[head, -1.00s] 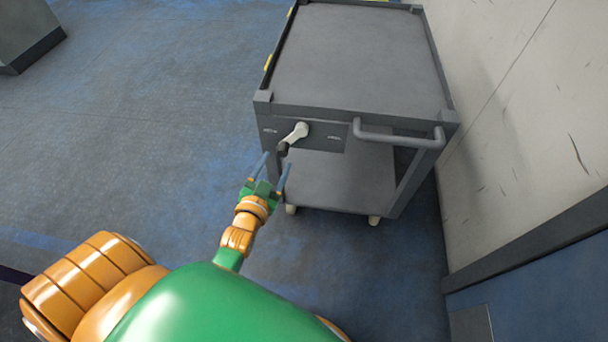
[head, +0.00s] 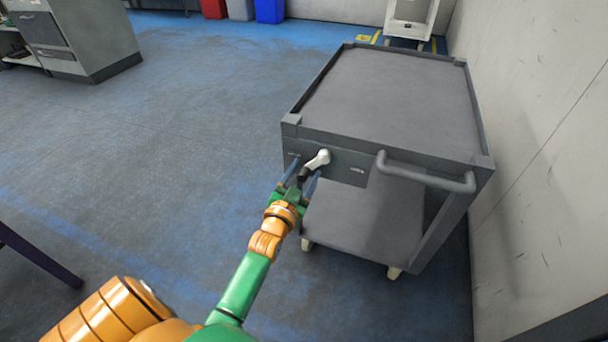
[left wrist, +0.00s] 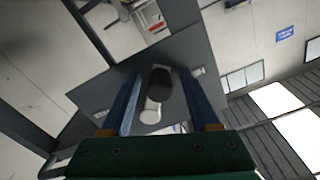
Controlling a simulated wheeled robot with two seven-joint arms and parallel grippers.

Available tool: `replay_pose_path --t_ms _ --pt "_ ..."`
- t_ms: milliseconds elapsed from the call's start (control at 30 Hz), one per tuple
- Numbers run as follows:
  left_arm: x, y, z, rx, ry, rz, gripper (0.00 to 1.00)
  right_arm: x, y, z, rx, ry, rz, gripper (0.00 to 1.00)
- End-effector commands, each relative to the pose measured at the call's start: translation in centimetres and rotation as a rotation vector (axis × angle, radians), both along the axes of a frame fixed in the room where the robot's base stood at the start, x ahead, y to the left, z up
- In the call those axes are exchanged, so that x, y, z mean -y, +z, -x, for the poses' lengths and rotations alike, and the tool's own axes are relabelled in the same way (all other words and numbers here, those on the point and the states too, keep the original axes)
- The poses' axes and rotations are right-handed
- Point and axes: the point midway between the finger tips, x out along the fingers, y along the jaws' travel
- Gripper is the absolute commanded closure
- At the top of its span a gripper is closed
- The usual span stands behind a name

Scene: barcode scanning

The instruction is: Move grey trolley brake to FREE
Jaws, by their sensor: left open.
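The grey trolley (head: 390,95) stands against the right wall with a flat, empty top and a handle (head: 425,175) on its near end. The brake lever (head: 319,160) is on the near panel, with a pale pivot end and a dark grip pointing down and left. My left gripper (head: 301,178) is open, with its blue fingers on either side of the dark grip. In the left wrist view the dark lever end (left wrist: 160,84) lies between the two open fingers (left wrist: 155,100), with a gap visible on each side. The panel's labels are too small to read. My right gripper is not in view.
The white wall (head: 550,130) runs close along the trolley's right side. A grey cabinet (head: 80,40) stands at the back left, and red, grey and blue bins (head: 269,10) are at the back. A white cart (head: 410,20) stands behind the trolley. The floor to the left is clear.

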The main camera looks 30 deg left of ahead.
Motion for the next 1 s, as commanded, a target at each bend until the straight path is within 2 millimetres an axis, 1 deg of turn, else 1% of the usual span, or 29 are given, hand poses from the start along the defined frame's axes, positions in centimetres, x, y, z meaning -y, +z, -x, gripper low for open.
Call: replay_pose_path --t_ms 33,67,100,167,200,267,1000 --pt "0.01 0.02 0.01 0.0 0.0 0.0 0.38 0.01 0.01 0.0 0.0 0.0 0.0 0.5" --pt "0.01 0.01 0.02 0.0 0.0 0.0 0.46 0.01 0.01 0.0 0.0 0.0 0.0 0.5" --pt "0.01 0.01 0.02 0.0 0.0 0.0 0.57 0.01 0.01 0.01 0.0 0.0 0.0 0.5" --pt "0.01 0.01 0.03 0.0 0.0 0.0 0.73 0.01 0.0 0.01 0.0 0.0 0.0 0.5" --pt "0.01 0.01 0.03 0.0 0.0 0.0 0.84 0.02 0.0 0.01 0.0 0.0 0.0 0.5" --pt "0.0 0.01 0.03 0.0 0.0 0.0 1.0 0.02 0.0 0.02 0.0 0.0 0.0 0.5" --pt "-0.07 0.07 0.05 0.002 0.001 0.002 1.0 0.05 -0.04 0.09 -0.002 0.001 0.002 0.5"
